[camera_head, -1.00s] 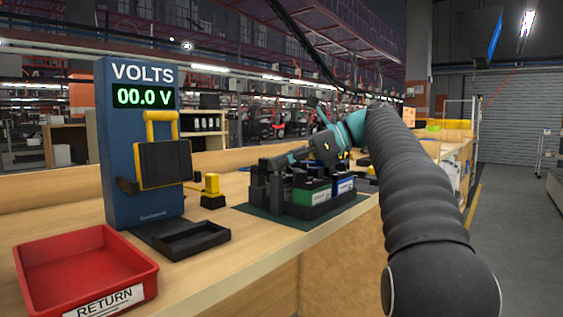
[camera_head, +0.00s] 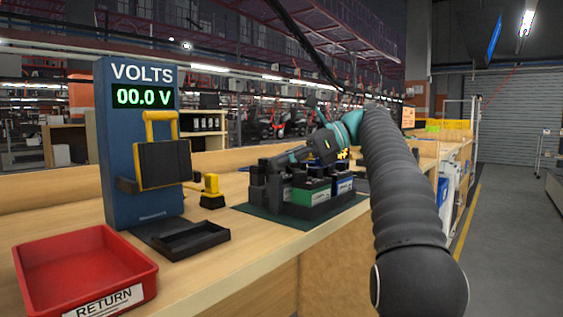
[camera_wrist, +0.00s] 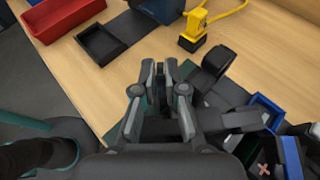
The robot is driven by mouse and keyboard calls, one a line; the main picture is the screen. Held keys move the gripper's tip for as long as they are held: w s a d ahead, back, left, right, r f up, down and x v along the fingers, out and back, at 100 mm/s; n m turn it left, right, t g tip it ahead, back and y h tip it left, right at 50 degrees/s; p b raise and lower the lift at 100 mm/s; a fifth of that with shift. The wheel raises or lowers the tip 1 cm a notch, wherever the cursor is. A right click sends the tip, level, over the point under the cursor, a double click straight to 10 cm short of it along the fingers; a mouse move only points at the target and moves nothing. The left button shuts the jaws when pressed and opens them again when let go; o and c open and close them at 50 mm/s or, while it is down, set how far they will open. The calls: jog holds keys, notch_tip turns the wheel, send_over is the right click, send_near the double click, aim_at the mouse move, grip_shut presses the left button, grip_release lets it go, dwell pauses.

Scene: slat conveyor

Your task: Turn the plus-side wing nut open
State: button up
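A dark battery holder (camera_head: 296,210) on a green mat carries a green-sided block (camera_head: 311,192) and a blue-labelled block (camera_head: 344,186). A yellow plus mark (camera_head: 342,154) shows behind the gripper. I cannot make out the wing nut in either view; it is too small or hidden. My gripper (camera_head: 268,163) reaches left over the holder, and its tips are close to the dark posts. In the wrist view my gripper (camera_wrist: 160,66) has its two fingers close together with a narrow dark gap. I cannot tell whether anything is between them. A black curved part (camera_wrist: 208,76) stands right of the fingers.
A blue volt meter (camera_head: 120,205) reading 00.0 V stands at the left with a yellow-handled black block on it. A yellow connector (camera_head: 211,187), a black tray (camera_head: 190,240) and a red RETURN bin (camera_head: 85,262) are on the wooden bench. The bench front is partly clear.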

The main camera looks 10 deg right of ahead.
jog(key=shift+o, duration=1.1)
jog(key=shift+s+m, duration=0.1)
jog(key=shift+m, duration=0.2)
